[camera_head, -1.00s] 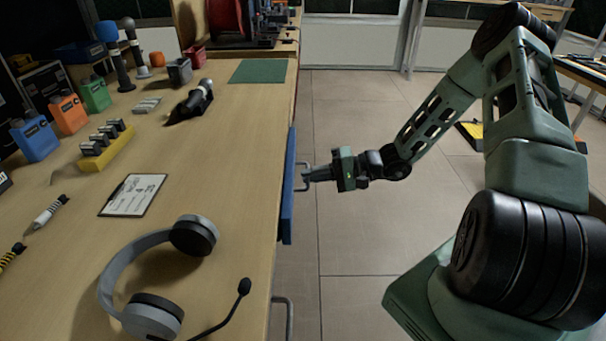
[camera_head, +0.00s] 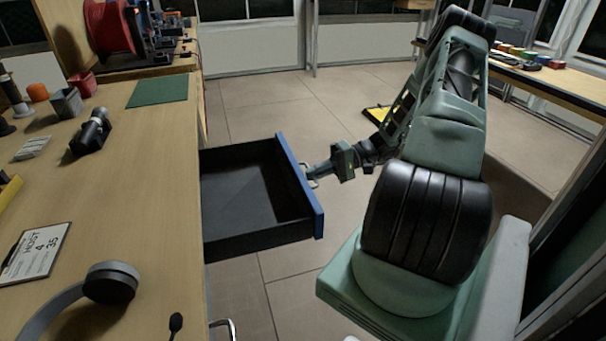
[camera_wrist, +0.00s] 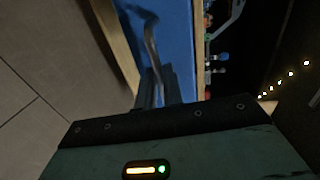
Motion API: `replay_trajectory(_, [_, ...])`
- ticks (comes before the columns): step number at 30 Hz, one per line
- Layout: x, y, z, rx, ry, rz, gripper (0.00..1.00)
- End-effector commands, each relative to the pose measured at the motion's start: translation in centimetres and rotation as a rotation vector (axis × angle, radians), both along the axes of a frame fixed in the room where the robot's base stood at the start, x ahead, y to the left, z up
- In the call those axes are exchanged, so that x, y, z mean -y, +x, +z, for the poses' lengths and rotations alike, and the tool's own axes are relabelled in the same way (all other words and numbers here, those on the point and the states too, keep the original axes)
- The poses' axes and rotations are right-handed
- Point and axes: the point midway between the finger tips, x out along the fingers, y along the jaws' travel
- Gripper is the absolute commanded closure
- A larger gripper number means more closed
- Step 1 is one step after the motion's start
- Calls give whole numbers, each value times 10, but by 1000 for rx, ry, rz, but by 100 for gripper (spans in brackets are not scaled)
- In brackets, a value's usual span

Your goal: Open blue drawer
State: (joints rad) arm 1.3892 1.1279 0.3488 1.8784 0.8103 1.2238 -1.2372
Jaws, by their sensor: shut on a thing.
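The blue drawer (camera_head: 300,186) stands pulled well out from the workbench, and its dark inside is empty. It has a blue front and a metal handle (camera_head: 311,182). My gripper (camera_head: 313,174) is shut on the handle at the outer side of the drawer front. In the wrist view the fingers (camera_wrist: 158,88) close around the bent metal handle (camera_wrist: 150,40), with the blue front (camera_wrist: 177,45) behind it. Part of the handle is hidden by the fingers.
The workbench top (camera_head: 150,190) holds a headset (camera_head: 108,283), a printed card (camera_head: 35,252), a black device (camera_head: 91,133) and a green mat (camera_head: 158,91). Another metal handle (camera_head: 222,325) sits lower on the bench. Open floor (camera_head: 270,100) lies beyond the drawer.

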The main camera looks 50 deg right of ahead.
Motion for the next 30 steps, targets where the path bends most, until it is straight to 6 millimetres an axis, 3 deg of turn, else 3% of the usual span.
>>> replay_trajectory(11, [3,-1,0,0,-1,-2,100])
replay_trajectory(14, [3,-1,0,0,-1,-2,72])
replay_trajectory(15, [3,-1,0,0,-1,-2,70])
replay_trajectory(24, [4,-2,0,0,0,-2,70])
replay_trajectory(30, [25,-15,5,1,-3,-4,70])
